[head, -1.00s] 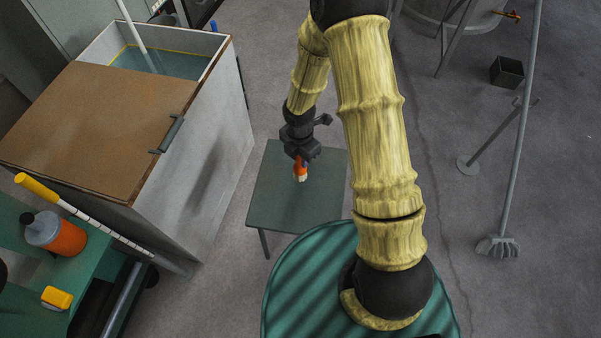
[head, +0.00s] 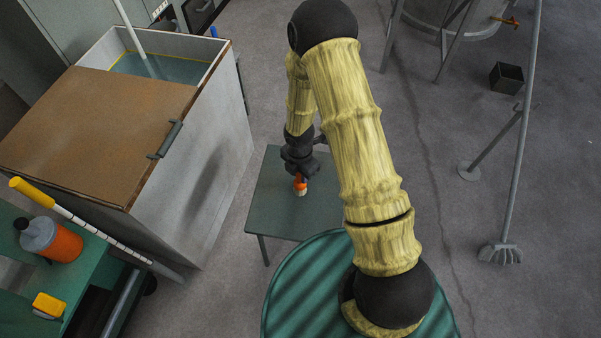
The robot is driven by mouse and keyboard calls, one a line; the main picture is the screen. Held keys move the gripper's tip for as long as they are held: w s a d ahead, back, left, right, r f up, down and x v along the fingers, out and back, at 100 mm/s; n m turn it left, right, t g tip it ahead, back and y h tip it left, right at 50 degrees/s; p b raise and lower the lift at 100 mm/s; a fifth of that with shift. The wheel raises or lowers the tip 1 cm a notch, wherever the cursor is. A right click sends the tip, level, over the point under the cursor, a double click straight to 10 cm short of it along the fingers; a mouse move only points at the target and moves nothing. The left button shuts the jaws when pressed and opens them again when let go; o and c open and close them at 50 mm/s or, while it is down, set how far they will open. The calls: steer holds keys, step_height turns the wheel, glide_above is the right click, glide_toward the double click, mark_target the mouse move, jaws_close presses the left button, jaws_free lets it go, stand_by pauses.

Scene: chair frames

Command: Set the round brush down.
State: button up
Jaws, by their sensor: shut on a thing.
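The round brush (head: 300,187) is a small orange-red thing with a pale tip pointing down. My gripper (head: 300,175) is shut on its upper part in the head view. The brush is over the small green table (head: 280,222), near its middle. I cannot tell whether the pale tip touches the tabletop. My gripper hides the top of the brush.
A large grey tank (head: 200,190) with a brown lid (head: 95,130) and water stands to the left of the table. A green bench (head: 85,290) holds an orange bottle (head: 62,243) and a yellow block (head: 50,304). A broom (head: 500,253) is at the right.

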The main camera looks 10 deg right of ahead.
steer(key=o, duration=1)
step_height(320, 180, up, 12)
steer(key=p, duration=0.3)
steer(key=shift+s, duration=0.1)
steer(key=s+d+r+m, duration=0.3)
steer(key=r+m, duration=0.2)
steer(key=m, duration=0.3)
steer(key=s+d+r+m+t, duration=0.1)
steer(key=s+d+r+m, duration=0.2)
steer(key=r+m, duration=0.3)
steer(key=s+d+r+m+t, duration=0.1)
steer(key=s+d+r+m, duration=0.2)
steer(key=r+m, duration=0.3)
steer(key=shift+s+d+m, duration=0.1)
steer(key=shift+s+m, duration=0.15)
steer(key=shift+m, duration=0.7)
steer(key=shift+s+a+m, duration=0.1)
steer(key=shift+s+m, duration=0.15)
steer(key=shift+m, duration=0.75)
steer(key=shift+s+d+m, duration=0.1)
steer(key=shift+s+m, duration=0.15)
steer(key=shift+m, duration=0.7)
steer(key=shift+w, duration=0.1)
